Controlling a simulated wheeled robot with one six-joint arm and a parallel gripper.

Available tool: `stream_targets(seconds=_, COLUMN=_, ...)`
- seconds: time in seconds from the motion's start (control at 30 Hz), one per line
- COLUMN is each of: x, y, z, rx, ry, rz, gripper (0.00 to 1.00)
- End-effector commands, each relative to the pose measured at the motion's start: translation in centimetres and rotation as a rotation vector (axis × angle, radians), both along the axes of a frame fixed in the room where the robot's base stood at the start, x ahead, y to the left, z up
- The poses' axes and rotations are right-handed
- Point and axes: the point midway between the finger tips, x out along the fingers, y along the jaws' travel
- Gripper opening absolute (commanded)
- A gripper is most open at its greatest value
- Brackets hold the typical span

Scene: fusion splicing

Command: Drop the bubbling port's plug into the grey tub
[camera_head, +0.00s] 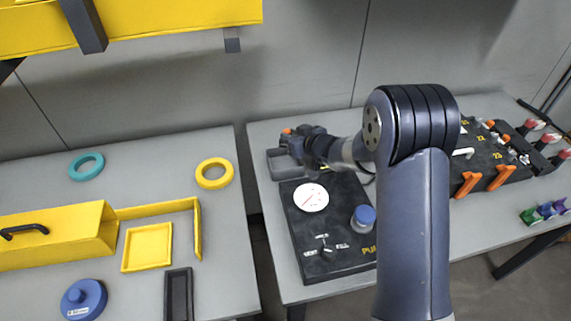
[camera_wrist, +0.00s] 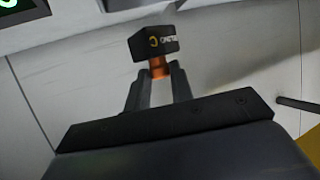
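My gripper (camera_head: 296,141) is at the near edge of the wall, over or just behind the small grey tub (camera_head: 275,165) on the right-hand table. In the wrist view its two fingers (camera_wrist: 160,82) are closed on an orange piece (camera_wrist: 159,69), which I take to be the plug. A black block with pale lettering (camera_wrist: 155,43) sits at the far end of the orange piece; I cannot tell if they are joined. A bit of orange (camera_head: 287,131) also shows at the gripper in the head view. The tub's inside is partly hidden.
My arm hides part of the table. Another black panel with orange handles (camera_head: 467,185) is at right. A yellow ring (camera_head: 214,173) lies on the left table.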

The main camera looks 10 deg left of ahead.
Motion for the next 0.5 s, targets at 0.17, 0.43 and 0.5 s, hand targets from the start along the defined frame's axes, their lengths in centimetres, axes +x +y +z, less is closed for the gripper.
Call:
stream_targets(seconds=0.17, x=0.0, y=0.0, z=0.04, rx=0.0, ry=0.0, rz=0.0, gripper=0.36)
stream_targets(seconds=0.43, x=0.0, y=0.0, z=0.03, rx=0.0, ry=0.0, rz=0.0, gripper=0.48)
stream_targets(seconds=0.5, x=-0.01, y=-0.01, z=0.01, rx=0.0, ry=0.0, rz=0.0, gripper=0.48)
